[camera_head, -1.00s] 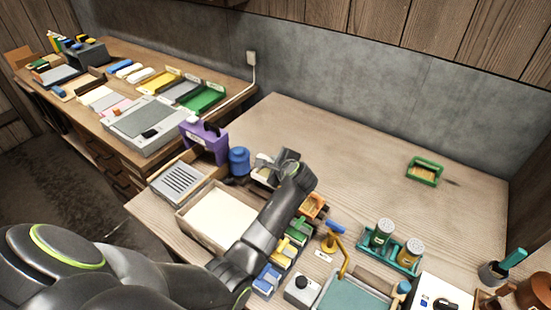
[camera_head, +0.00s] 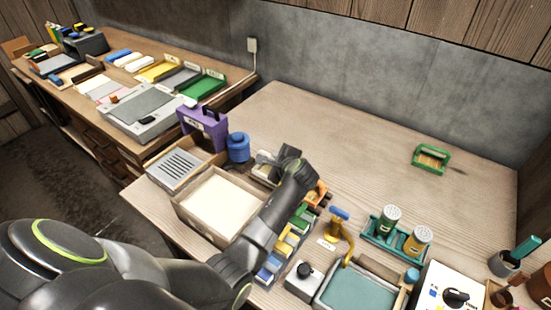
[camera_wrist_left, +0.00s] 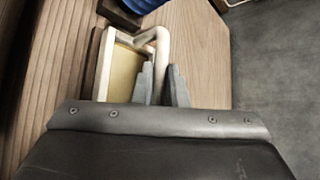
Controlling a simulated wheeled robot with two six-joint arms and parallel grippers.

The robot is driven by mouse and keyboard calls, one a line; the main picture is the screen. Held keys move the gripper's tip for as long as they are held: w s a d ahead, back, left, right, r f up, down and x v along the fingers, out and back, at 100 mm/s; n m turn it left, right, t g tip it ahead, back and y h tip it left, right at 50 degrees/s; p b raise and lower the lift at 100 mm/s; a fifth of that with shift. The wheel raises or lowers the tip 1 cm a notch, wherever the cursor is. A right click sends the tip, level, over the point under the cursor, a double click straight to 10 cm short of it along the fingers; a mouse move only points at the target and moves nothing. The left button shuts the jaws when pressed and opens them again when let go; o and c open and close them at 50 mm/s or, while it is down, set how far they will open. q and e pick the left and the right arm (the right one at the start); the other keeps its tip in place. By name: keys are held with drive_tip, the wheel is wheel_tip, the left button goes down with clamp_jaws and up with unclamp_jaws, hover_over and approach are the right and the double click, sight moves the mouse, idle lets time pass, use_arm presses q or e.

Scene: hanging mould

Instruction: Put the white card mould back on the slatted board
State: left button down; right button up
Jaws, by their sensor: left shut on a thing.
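My left gripper (camera_wrist_left: 160,85) is shut on the handle of the white card mould (camera_wrist_left: 139,40), a pale frame with a yellowish inside. In the head view the gripper (camera_head: 278,160) partly covers the mould, which shows as a small pale shape near the blue round container (camera_head: 238,147). The wrist view shows the mould close to a dark wooden edge; whether they touch I cannot tell. A grey slatted board (camera_head: 179,168) lies in a wooden surround at the left end of the table. My right gripper is out of view.
A purple handled case (camera_head: 203,128) stands behind the slatted board. A wooden tray with a pale sheet (camera_head: 218,199) lies in front. A green mould (camera_head: 431,158) rests at the right. Small coloured items crowd the front; the table's back middle is clear.

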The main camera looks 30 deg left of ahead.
use_arm(q)
drive_tip(key=shift+f, duration=0.45)
idle(0.3)
drive_tip(key=c, duration=1.4)
unclamp_jaws()
drive_tip(key=shift+o, duration=0.2)
